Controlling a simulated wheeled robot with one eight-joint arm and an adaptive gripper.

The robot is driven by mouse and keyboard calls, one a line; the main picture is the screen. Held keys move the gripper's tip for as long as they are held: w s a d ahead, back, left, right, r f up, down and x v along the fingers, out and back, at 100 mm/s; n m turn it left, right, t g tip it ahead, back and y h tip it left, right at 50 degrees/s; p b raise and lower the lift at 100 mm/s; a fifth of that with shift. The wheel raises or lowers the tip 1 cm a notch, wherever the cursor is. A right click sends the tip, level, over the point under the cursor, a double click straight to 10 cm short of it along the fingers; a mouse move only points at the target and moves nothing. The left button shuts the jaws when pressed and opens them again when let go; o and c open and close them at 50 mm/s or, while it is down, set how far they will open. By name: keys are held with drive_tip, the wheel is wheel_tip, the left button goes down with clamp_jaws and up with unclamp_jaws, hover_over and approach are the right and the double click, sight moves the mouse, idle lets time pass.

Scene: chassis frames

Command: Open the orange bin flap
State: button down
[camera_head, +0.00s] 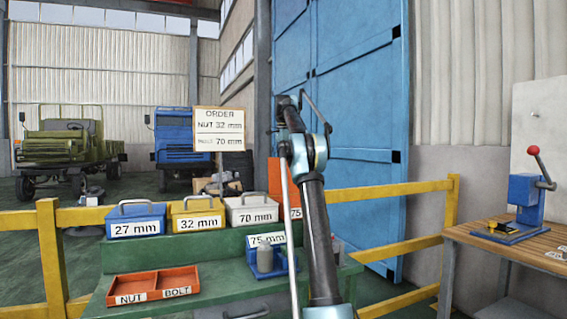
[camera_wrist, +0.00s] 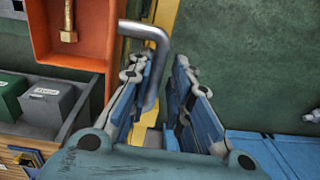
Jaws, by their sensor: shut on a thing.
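The orange bin (camera_head: 294,213) stands at the right end of the row of bins, largely hidden behind my arm, with part of its 75 label showing. Its orange flap (camera_head: 275,176) rises above the neighbouring lids. In the wrist view the orange bin's inside (camera_wrist: 98,40) shows, with a brass-coloured bolt (camera_wrist: 69,22) in it. A bent grey handle (camera_wrist: 158,38) runs from the orange edge down between the fingers of my gripper (camera_wrist: 160,62). My gripper is shut on this handle. In the head view the gripper is high up, and its fingers are hard to make out.
Blue (camera_head: 135,219), yellow (camera_head: 196,216) and white (camera_head: 251,209) bins stand left of it on the green bench. An orange tray (camera_head: 153,285) labelled NUT and BOLT lies in front. An order sign (camera_head: 218,128) stands behind. Yellow rails (camera_head: 395,191) flank the bench.

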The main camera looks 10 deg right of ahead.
drive_tip(key=shift+w+a+f, duration=0.1)
drive_tip(key=shift+w+a, duration=0.2)
drive_tip(key=shift+w, duration=0.15)
drive_tip(key=shift+w+a+f, duration=0.1)
drive_tip(key=shift+w+f, duration=0.1)
drive_tip(key=shift+w, duration=0.05)
drive_tip(key=c, duration=1.7)
unclamp_jaws()
drive_tip(key=shift+w+a+f, duration=0.1)
drive_tip(key=shift+w+f, duration=0.1)
drive_tip(key=shift+f, duration=0.05)
drive_tip(key=o, duration=0.6)
drive_tip(key=shift+w+f, duration=0.8)
drive_tip(key=shift+w, duration=0.1)
drive_tip(key=shift+o, duration=0.3)
drive_tip(key=shift+s+r, duration=0.15)
drive_tip(key=shift+s+d+r, duration=0.3)
drive_tip(key=shift+s+r, duration=0.3)
drive_tip(key=c, duration=0.6)
